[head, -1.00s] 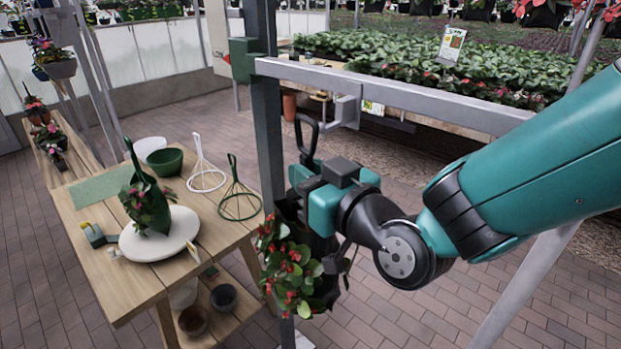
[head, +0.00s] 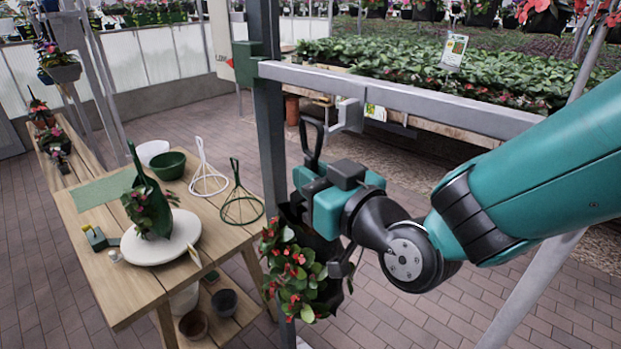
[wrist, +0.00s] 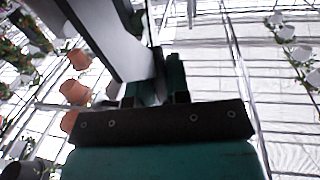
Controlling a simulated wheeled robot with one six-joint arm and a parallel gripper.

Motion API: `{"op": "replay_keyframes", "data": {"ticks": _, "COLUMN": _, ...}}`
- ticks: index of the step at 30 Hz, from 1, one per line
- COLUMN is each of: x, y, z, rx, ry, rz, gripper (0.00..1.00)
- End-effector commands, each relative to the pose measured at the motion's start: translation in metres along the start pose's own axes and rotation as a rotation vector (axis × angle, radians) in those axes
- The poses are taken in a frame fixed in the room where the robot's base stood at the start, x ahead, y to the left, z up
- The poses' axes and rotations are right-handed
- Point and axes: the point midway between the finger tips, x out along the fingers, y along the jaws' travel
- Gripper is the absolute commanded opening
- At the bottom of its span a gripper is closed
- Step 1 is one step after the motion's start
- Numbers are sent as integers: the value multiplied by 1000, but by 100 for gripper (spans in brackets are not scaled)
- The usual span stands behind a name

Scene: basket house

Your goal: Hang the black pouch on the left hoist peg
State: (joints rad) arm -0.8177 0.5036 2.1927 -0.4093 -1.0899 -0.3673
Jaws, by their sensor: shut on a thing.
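The black pouch (head: 321,243) hangs upright below my gripper (head: 300,183), holding a leafy plant with red flowers. Its black loop handle (head: 321,141) stands up above the gripper. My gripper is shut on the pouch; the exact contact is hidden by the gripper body. A grey hook-like peg (head: 350,115) hangs under the grey crossbeam (head: 400,100). In the head view the loop appears left of and slightly below this peg, apart from it. The wrist view shows the dark finger mount (wrist: 160,122) and part of the fingers, with a grey beam close above.
A dark upright post (head: 271,130) stands just left of the pouch. A wooden table (head: 125,290) at left holds a white round slab (head: 160,250), a green bowl (head: 167,164) and wire stands. A bed of green plants (head: 420,75) lies behind the crossbeam. Brick floor is open at lower right.

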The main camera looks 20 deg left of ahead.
Motion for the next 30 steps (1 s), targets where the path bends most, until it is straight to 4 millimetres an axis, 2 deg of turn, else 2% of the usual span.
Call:
{"op": "replay_keyframes", "data": {"ticks": 17, "x": -1, "y": 4, "z": -3, "rx": 0, "ry": 9, "rz": 1, "gripper": 0}}
{"op": "replay_keyframes", "data": {"ticks": 30, "x": 2, "y": 20, "z": -1, "rx": -1, "ry": 10, "rz": 2, "gripper": 0}}
